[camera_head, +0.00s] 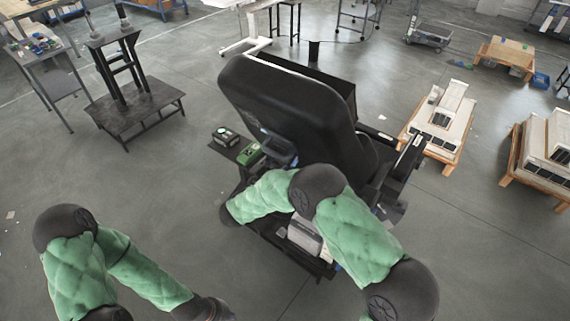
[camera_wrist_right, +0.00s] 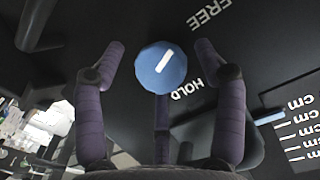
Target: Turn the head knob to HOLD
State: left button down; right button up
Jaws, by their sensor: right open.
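The head knob (camera_wrist_right: 160,67) is a blue, many-sided knob with a white pointer line, on a black panel in the right wrist view. The line slants from lower left to upper right, its upper end towards the FREE label (camera_wrist_right: 209,13). The HOLD label (camera_wrist_right: 187,89) is printed below and right of the knob. My right gripper (camera_wrist_right: 160,52) is open, with purple fingers on both sides of the knob and visible gaps to it. In the head view the knob is not distinguishable. My left gripper (camera_head: 212,309) is at the bottom edge, partly cut off, far from the knob.
A large black padded seat-like unit (camera_head: 290,105) stands before me, my right arm reaching across its near side. A small side shelf (camera_head: 228,148) holds green-and-black items. White blocks on a pallet (camera_head: 437,120) stand to the right. Open floor lies at the left.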

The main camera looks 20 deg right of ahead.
jog(key=shift+s, duration=0.15)
jog(key=c, duration=1.1)
jog(key=shift+s+d+f+m+t+y+b, duration=0.15)
jog(key=shift+m+t+y+b, duration=1.4)
jog(key=shift+b, duration=3.65)
jog(key=shift+w+d+f+m+t+y+b, duration=0.15)
jog(key=shift+m+t+y+b, duration=0.3)
jog(key=shift+m+t+b, duration=3.4)
jog(key=shift+s+d+f+m+t+y+b, duration=0.15)
jog(key=shift+m+t+y+b, duration=0.7)
jog(key=shift+b, duration=5.65)
jog(key=shift+r, duration=0.1)
